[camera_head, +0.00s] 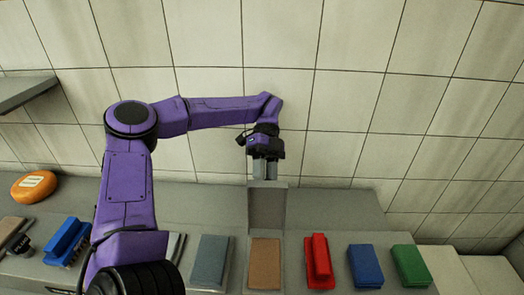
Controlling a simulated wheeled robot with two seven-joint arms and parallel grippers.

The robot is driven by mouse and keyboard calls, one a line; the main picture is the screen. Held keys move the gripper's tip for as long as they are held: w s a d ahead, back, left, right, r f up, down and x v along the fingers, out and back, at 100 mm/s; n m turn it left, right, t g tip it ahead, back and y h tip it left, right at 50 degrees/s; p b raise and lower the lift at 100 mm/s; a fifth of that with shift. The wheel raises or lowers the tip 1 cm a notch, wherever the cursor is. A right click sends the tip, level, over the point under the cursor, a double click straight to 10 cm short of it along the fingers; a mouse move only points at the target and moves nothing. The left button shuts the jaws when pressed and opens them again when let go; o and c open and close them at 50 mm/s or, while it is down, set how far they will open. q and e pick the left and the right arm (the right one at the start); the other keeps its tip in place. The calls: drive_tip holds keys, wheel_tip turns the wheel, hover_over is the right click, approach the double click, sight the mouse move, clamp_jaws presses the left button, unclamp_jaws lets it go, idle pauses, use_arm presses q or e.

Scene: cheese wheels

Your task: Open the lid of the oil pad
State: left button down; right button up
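The oil pad (264,265) is a brown rectangle in a grey tray at the bottom centre. Its grey lid (267,207) stands upright at the back of the tray, open, with the pad uncovered. My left gripper (265,176) points down at the top edge of the lid. Its two grey fingers are side by side with hardly a gap between them, and nothing shows between them. I cannot tell whether the fingertips touch the lid. My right gripper is not in view.
A grey block (211,262) lies left of the pad. Red (318,262), blue (365,265) and green (410,265) blocks lie to its right. An orange cheese wheel (34,186) and a blue brush (67,241) are at the left. A tiled wall stands behind the grey counter.

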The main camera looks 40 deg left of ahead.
use_arm(q)
drive_tip(key=shift+s+f, duration=0.15)
drive_tip(key=shift+f, duration=0.4)
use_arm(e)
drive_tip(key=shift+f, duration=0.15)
use_arm(q)
drive_tip(key=c, duration=0.9)
unclamp_jaws()
drive_tip(key=shift+d, duration=0.15)
drive_tip(key=shift+o, duration=0.6)
drive_tip(key=shift+w+d, duration=0.25)
drive_tip(key=shift+w, duration=0.35)
drive_tip(key=shift+s+a+r, duration=0.1)
drive_tip(key=shift+s+r, duration=0.1)
drive_tip(key=shift+s, duration=0.05)
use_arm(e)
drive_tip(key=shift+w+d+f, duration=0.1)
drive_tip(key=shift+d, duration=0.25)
use_arm(q)
drive_tip(key=shift+a+r, duration=0.1)
drive_tip(key=shift+r, duration=0.05)
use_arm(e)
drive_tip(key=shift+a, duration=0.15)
